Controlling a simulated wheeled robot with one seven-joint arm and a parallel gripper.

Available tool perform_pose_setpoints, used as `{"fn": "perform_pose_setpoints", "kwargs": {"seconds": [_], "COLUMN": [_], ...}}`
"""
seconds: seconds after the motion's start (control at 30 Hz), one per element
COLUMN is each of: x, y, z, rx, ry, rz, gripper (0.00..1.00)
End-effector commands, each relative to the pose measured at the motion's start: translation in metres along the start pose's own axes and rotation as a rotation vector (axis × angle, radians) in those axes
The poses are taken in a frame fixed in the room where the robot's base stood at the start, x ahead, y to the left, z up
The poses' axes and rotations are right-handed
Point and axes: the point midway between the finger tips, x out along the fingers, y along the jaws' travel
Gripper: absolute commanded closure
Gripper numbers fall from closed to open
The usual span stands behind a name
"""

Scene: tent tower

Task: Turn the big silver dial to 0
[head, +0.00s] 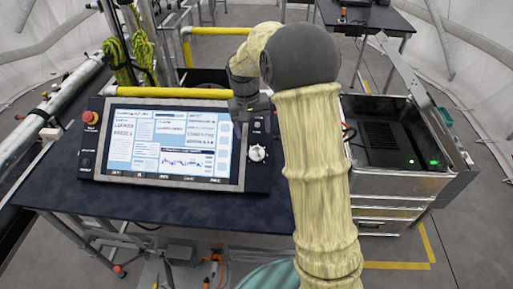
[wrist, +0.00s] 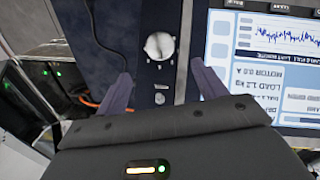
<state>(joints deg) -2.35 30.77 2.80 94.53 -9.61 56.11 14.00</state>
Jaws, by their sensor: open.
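The big silver dial (head: 257,153) sits on the dark right-hand strip of the control panel, beside the screen. In the wrist view the dial (wrist: 159,46) shows between and beyond my fingertips, with a light pointer bar across its face. Its markings are too small to read. My gripper (wrist: 163,82) is open and empty, its two fingers apart, and does not touch the dial. In the head view my arm covers most of the gripper, near the panel's upper right.
The panel's screen (head: 172,143) fills most of the panel on the dark table (head: 130,205). A red button (head: 91,117) is at its left edge. A yellow bar (head: 170,92) runs behind it. An open metal case (head: 395,175) stands at right, and an orange cable (wrist: 92,102) lies near the panel.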

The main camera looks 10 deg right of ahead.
Motion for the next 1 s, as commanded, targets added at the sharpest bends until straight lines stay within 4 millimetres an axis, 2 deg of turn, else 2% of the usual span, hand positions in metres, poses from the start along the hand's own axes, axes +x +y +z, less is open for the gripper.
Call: {"fn": "perform_pose_setpoints", "kwargs": {"seconds": [0.5,0.67,0.93,1.0], "x": [0.087,0.099,0.101,0.1], "y": [0.001,0.001,0.001,0.0], "z": [0.001,0.0,0.0,0.0], "rx": [0.001,0.001,0.001,0.001], "ry": [-0.004,0.0,0.001,0.001], "rz": [0.001,0.0,0.0,0.0], "gripper": [0.3,0.3,0.3,0.44]}}
